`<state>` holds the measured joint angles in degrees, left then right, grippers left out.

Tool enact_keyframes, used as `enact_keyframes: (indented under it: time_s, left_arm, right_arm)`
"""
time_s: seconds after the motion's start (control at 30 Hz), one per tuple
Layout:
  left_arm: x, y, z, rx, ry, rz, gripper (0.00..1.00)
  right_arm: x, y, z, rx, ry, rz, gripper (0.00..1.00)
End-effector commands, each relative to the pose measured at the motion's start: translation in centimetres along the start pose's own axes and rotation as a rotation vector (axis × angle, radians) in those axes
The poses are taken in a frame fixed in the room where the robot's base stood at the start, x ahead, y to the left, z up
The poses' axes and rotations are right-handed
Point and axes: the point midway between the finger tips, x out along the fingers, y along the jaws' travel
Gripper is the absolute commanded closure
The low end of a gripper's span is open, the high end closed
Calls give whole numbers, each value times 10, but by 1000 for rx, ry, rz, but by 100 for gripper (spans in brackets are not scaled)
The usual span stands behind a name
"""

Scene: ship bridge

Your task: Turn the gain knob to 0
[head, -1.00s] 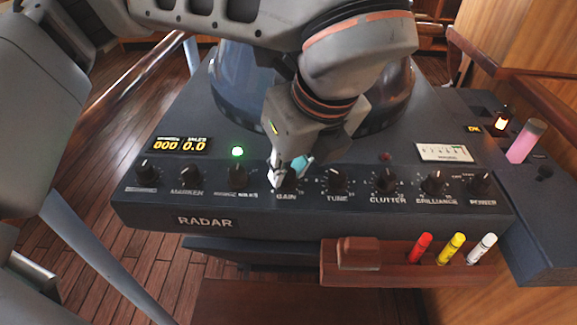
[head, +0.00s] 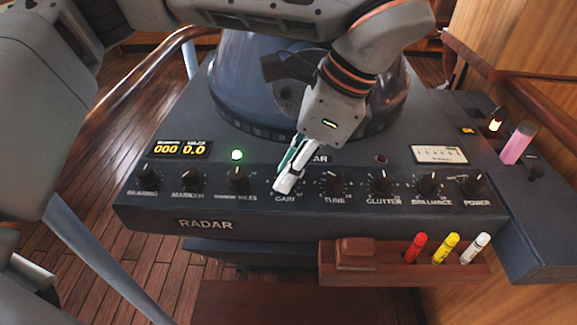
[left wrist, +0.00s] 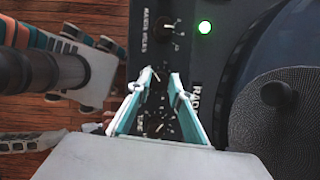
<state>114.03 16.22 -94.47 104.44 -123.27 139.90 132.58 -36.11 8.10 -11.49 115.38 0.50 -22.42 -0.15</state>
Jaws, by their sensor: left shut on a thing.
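The gain knob (left wrist: 158,122) is a small dark knob on the radar panel, mostly hidden by the fingers in the head view, above the GAIN label (head: 284,198). My left gripper (head: 284,184) reaches down from the upper right, its pale fingers with teal inner faces shut on the gain knob. In the left wrist view the two fingers (left wrist: 161,84) stand on either side of the knob. The knob's pointer and setting cannot be read. My right gripper is not in view.
The tune knob (head: 335,184) is close on the right and the range knob (head: 237,177) on the left. A green lamp (head: 237,155) glows above the row. A wooden ledge with several coloured markers (head: 446,248) sits below the panel at right.

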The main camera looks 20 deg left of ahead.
Motion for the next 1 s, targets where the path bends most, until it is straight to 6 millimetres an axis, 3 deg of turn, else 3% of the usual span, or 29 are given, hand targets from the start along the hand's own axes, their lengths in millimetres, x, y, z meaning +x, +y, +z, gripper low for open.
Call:
enact_keyframes:
  time_s: [0.3,0.83,0.87,0.9,1.0]
  left_arm:
    - [0,0,0,-105,0,45,100]
    - [1,0,0,-124,0,53,100]
    - [1,0,0,-124,0,53,75]
    - [1,0,0,-124,0,53,65]
    - [1,0,0,-124,0,53,64]
  right_arm:
    - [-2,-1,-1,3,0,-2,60]
    - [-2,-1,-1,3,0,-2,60]
    - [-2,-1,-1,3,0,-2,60]
    - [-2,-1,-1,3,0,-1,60]
    - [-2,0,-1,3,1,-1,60]
